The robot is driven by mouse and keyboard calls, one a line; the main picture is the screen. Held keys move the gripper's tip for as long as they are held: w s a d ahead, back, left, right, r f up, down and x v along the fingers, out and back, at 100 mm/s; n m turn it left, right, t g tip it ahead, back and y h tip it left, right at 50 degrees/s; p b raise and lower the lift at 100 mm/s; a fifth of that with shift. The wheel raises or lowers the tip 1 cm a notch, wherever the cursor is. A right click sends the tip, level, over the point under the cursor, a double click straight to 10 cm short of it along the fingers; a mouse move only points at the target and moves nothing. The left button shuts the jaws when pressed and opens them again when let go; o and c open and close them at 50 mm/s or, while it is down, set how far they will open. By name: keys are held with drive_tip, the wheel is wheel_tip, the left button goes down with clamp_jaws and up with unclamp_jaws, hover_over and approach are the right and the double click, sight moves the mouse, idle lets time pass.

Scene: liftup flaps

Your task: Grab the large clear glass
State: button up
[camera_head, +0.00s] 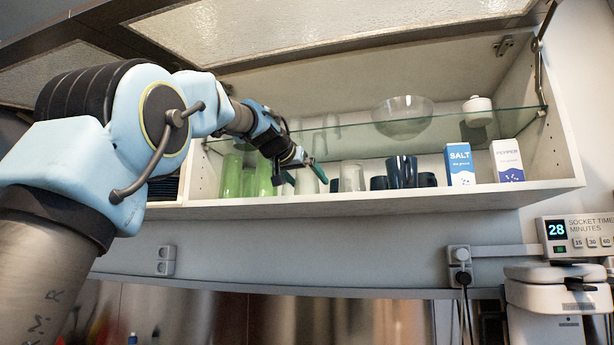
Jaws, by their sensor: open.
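My gripper (301,178) is open at the front of the wall cabinet's lower shelf, its green-tipped fingers spread apart. A clear glass (306,182) stands behind the fingers, partly hidden by them. Another clear, whitish glass (352,176) stands to the right of the gripper. Tall green glasses (232,176) stand to the left, partly covered by my arm. I cannot tell whether the fingers are around a glass or only in front of it.
A large dark glass (402,172), a salt box (460,164) and a pepper box (508,160) stand to the right. A glass shelf (440,133) above holds a clear bowl (403,115) and a white pot (477,110). The lifted flap (300,30) hangs overhead.

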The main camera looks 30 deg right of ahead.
drive_tip(key=shift+c, duration=0.2)
drive_tip(key=c, duration=1.4)
drive_tip(key=shift+r, duration=0.1)
